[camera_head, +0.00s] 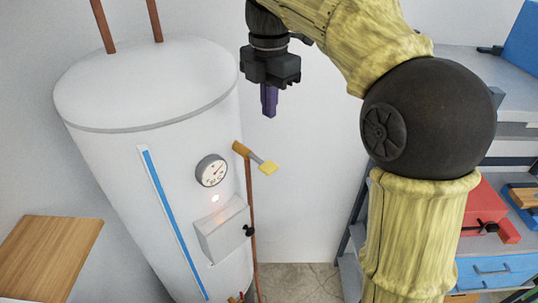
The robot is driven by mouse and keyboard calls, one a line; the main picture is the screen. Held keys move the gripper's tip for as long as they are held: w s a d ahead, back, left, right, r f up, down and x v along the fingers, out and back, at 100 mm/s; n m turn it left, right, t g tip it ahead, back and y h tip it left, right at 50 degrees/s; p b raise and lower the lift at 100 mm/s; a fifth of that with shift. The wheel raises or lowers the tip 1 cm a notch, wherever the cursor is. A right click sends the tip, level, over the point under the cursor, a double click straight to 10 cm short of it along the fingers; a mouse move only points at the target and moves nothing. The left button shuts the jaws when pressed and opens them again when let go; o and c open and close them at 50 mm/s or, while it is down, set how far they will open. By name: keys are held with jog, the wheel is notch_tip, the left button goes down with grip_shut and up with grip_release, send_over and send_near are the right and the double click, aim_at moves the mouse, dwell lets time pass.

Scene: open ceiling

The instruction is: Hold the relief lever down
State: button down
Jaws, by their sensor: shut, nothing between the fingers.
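A white water tank (140,160) stands at the left. The relief lever (266,166), with a flat yellow end, sticks out to the right and slightly down from a brass valve (241,149) on the tank's upper right side. A copper pipe (251,220) runs down below the valve. My gripper (269,112) hangs above the lever, with its purple fingers pointing down. It is shut and empty. Its fingers are apart from the lever, with white wall showing between them.
The tank carries a round dial gauge (211,170), a blue vertical strip (172,220) and a grey box (222,229) with a black knob (249,231). A wooden board (50,255) is at the lower left. Shelves with a red box (484,208) and blue case (497,271) stand at the right.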

aim_at(270, 166)
notch_tip(270, 166, down, 14)
jog(key=shift+r+p, duration=0.15)
jog(key=shift+p, duration=1.1)
jog(key=shift+b, duration=0.3)
